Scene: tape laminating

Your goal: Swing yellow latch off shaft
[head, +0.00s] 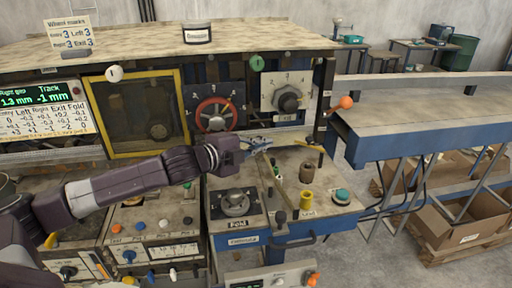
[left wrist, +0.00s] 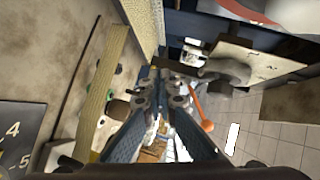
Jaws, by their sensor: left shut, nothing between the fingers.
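My left gripper (head: 262,143) reaches in from the left over the right-hand bench top of the machine. In the left wrist view its fingers (left wrist: 162,88) come together at the tips with nothing held. A thin yellow bar (head: 308,147), which looks like the latch, lies at the back right of that bench top, to the right of the gripper and apart from it. In the left wrist view a long dull yellow bar (left wrist: 99,95) runs left of the fingers; I cannot tell if it is the same part. I cannot make out which part is the shaft. My right gripper is not in view.
A red handwheel (head: 216,114) and a grey knob (head: 289,101) stand behind the gripper. A yellow cylinder (head: 306,200), a teal button (head: 342,196) and upright levers crowd the bench top. An orange ball (head: 346,102) sticks out at right, beside a blue-sided table (head: 420,143).

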